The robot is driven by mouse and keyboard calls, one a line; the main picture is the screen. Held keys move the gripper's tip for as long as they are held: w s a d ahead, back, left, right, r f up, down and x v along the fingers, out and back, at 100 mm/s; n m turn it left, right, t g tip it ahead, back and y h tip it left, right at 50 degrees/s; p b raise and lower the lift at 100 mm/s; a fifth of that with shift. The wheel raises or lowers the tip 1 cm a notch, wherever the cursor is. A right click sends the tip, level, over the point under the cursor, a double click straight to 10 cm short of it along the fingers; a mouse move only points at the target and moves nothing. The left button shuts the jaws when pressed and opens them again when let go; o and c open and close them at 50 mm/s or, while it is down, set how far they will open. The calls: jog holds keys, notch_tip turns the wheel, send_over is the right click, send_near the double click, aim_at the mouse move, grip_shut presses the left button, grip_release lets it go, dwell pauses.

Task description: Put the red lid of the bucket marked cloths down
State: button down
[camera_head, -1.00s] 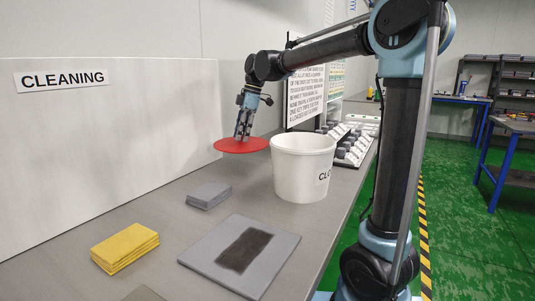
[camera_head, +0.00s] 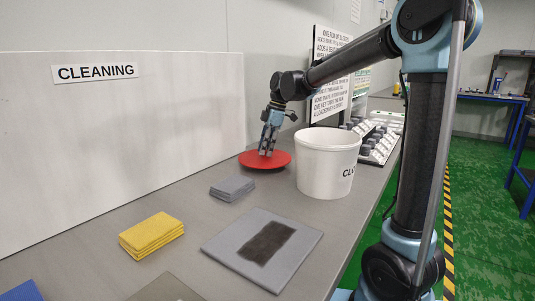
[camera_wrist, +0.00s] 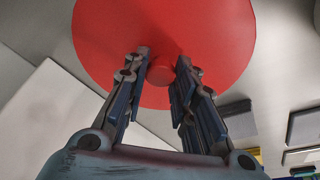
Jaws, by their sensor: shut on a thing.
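The round red lid (camera_head: 252,161) is level, low over or on the grey bench top behind and left of the white bucket; I cannot tell whether it touches. My gripper (camera_head: 267,151) points down and is shut on the lid's knob. In the wrist view the fingers of my gripper (camera_wrist: 163,60) stand on both sides of the red knob (camera_wrist: 160,74), with the lid (camera_wrist: 215,35) spread out beyond them. The white bucket (camera_head: 325,168) stands upright and uncovered, with lettering starting "CL" partly cut off by its curve.
A grey cloth stack (camera_head: 232,188), a yellow cloth stack (camera_head: 152,235) and a grey mat with a dark patch (camera_head: 222,244) lie in front. A white panel marked CLEANING (camera_head: 120,150) stands at the left. Racks of small items (camera_head: 375,145) are behind the bucket.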

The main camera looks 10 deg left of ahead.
jog(key=shift+f, duration=0.85)
jog(key=c, duration=1.3)
grip_release()
